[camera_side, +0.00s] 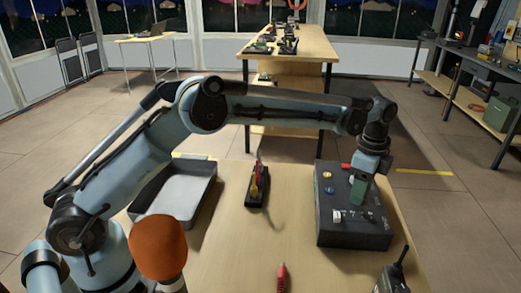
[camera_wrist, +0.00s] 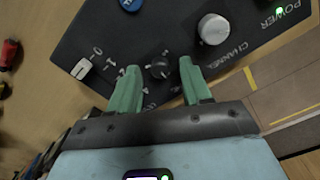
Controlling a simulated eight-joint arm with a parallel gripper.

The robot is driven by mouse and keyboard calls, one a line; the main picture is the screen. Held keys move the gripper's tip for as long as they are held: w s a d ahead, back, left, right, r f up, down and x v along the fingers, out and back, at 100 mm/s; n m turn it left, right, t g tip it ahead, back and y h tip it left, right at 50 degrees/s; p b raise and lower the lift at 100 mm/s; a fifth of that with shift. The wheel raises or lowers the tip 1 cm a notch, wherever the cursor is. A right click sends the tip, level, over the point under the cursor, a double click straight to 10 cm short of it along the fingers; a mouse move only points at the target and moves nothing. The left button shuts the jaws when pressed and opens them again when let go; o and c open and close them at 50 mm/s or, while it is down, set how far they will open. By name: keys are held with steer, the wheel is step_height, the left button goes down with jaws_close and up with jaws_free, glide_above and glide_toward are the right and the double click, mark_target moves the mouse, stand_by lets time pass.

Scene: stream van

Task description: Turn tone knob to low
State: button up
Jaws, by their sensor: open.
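The dark control box (camera_side: 352,236) stands at the right of the table in the side view; its panel (camera_wrist: 186,12) fills the upper wrist view. A small black knob (camera_wrist: 158,67) with white marks around it lies between my fingertips; its name label cannot be read, so I cannot tell whether it is the tone knob. My gripper (camera_wrist: 160,68) is open, with green fingers on either side of this knob and no clear contact. In the side view my gripper (camera_side: 357,192) is over the box and hides part of its top.
A silver knob (camera_wrist: 213,29) marked CHANNEL, a blue knob (camera_wrist: 129,4), a white control (camera_wrist: 82,68) and a lit green POWER light (camera_wrist: 280,11) are nearby. A grey tray (camera_side: 178,197), dark stand (camera_side: 257,193), red-tipped tool (camera_side: 282,275) and radio (camera_side: 394,276) share the table.

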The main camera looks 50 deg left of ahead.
steer(key=shift+f, duration=0.3)
jaws_close()
